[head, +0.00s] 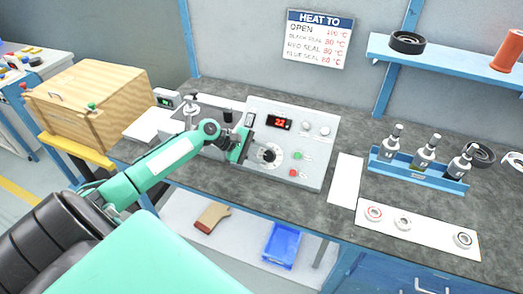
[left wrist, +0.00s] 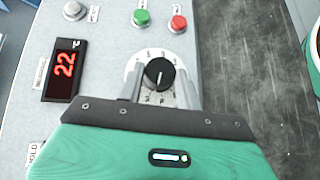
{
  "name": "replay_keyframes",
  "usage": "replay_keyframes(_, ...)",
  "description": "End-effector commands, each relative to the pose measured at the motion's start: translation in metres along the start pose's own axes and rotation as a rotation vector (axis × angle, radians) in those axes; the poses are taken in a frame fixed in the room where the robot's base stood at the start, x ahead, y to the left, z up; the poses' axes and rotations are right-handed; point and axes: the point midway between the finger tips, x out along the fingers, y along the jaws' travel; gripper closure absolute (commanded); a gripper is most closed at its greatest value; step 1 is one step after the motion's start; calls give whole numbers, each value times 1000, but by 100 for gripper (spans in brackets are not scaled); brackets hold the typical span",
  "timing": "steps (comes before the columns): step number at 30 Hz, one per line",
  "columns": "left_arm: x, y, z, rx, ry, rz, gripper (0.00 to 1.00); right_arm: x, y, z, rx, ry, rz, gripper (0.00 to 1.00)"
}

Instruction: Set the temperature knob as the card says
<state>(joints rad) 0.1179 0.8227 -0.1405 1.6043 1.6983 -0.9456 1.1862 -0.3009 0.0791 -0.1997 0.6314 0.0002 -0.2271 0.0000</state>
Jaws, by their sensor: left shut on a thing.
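The temperature knob (head: 268,155) is a black dial on a white scale on the control panel (head: 312,163). In the left wrist view the knob (left wrist: 159,74) sits between my left gripper's two grey fingers, its white mark pointing roughly up in the picture. My left gripper (head: 261,152) is shut on the knob, and it also shows in the left wrist view (left wrist: 160,88). The red display (head: 279,123) reads 22. The "HEAT TO" card (head: 318,39) on the wall lists open, black seal, red seal and blue seal with temperatures; the small figures are hard to read. My right gripper is not in view.
Green (head: 297,156) and red (head: 293,173) buttons sit close to the knob. Three bottles stand in a blue rack (head: 430,178) at right. A white mat (head: 387,237) holds three rings. A wooden box (head: 90,105) stands at left. The bench front is mostly clear.

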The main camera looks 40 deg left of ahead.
Motion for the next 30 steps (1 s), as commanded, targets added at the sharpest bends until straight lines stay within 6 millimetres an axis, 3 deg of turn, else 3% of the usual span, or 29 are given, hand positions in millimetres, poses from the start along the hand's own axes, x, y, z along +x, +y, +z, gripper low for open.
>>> replay_keyframes(9,0,4,2,88,7,-120,88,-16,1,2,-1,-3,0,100)
replay_keyframes(28,1,2,0,113,9,-153,88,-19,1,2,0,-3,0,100)
replay_keyframes(29,1,2,0,113,9,-153,59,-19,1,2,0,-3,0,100)
replay_keyframes(30,1,2,1,113,9,-153,51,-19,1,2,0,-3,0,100)
